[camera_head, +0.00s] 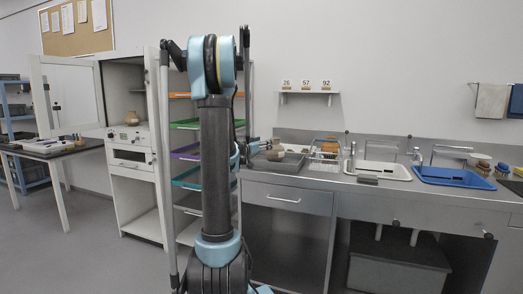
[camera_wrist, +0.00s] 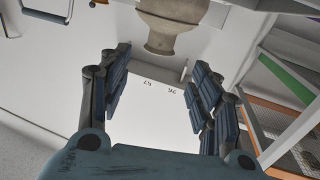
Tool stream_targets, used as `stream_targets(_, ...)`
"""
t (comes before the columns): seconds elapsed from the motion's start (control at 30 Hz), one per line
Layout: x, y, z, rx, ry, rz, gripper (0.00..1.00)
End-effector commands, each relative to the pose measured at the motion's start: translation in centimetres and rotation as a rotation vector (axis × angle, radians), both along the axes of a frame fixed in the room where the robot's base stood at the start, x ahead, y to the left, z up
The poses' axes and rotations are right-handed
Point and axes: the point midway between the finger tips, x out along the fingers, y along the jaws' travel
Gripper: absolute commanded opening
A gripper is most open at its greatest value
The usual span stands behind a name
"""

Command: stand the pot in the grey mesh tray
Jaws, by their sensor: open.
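My arm hides part of this area.
Another brown pot (camera_head: 132,118) sits in the open white cabinet at left. A rack with coloured trays (camera_head: 186,124) stands behind my arm. A dish rack (camera_head: 325,152), a white basin (camera_head: 384,170) and a blue tray (camera_head: 452,177) lie further right along the counter.

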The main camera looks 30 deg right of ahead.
Motion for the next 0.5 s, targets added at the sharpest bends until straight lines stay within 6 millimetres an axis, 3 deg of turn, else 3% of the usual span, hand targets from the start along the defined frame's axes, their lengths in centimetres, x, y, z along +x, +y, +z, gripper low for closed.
stream_targets(0.27, -0.7, 0.9, 0.0, 0.015, 0.013, -0.004, 0.57)
stream_targets(0.5, -4.8, 5.3, -0.8, 0.115, 0.129, -0.017, 0.57)
